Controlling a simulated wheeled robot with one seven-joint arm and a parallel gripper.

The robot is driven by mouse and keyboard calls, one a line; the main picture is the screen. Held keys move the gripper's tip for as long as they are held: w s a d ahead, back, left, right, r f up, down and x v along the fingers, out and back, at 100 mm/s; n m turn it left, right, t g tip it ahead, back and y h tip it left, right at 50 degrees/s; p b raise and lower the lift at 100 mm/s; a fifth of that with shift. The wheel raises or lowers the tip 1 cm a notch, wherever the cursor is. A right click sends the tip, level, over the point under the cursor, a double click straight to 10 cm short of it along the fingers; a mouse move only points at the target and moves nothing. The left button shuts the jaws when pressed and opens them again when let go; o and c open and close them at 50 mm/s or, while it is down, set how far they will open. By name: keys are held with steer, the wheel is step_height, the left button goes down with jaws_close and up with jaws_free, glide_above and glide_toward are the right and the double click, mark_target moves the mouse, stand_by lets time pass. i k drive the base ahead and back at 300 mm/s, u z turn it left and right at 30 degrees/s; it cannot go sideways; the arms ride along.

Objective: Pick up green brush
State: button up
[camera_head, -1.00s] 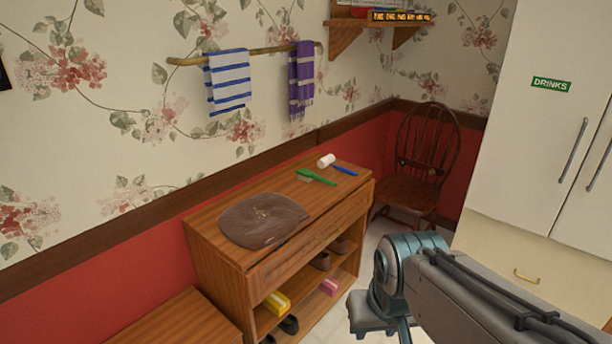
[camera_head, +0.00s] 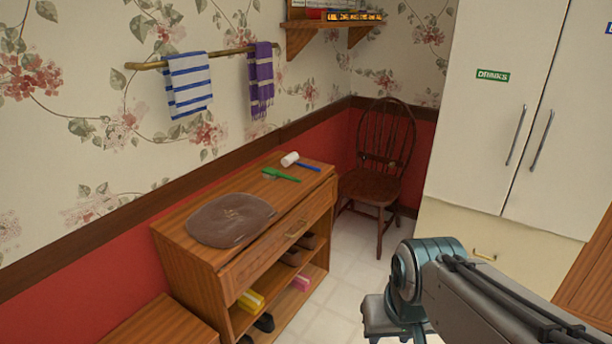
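The green brush (camera_head: 281,174) lies on top of the wooden cabinet (camera_head: 200,269), towards its far right end. A mallet-like tool with a white head and blue handle (camera_head: 291,160) lies just behind it, close to the brush. A flat brown cushion-like thing (camera_head: 230,220) lies to the left on the same top. My arm shows at the lower right, well apart from the brush, in front of and to the right of the cabinet. My gripper's fingers are out of the picture, below its bottom edge.
Shoes and yellow and pink items (camera_head: 250,301) sit on the cabinet's open shelves. A wooden chair (camera_head: 380,170) stands beyond its right end, with a tall white cupboard (camera_head: 480,130) at right. Towels (camera_head: 188,87) and a shelf (camera_head: 330,30) hang above. Tiled floor (camera_head: 345,275) is clear between.

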mark_target(272, 174)
steer(key=z, duration=0.1)
steer(key=k, duration=0.25)
steer(key=z, duration=0.7)
steer(key=i, duration=1.5)
steer(key=u, duration=0.75)
steer(key=i, duration=1.15)
steer(key=u, duration=1.4)
steer(key=i, duration=0.55)
steer(key=u, duration=0.4)
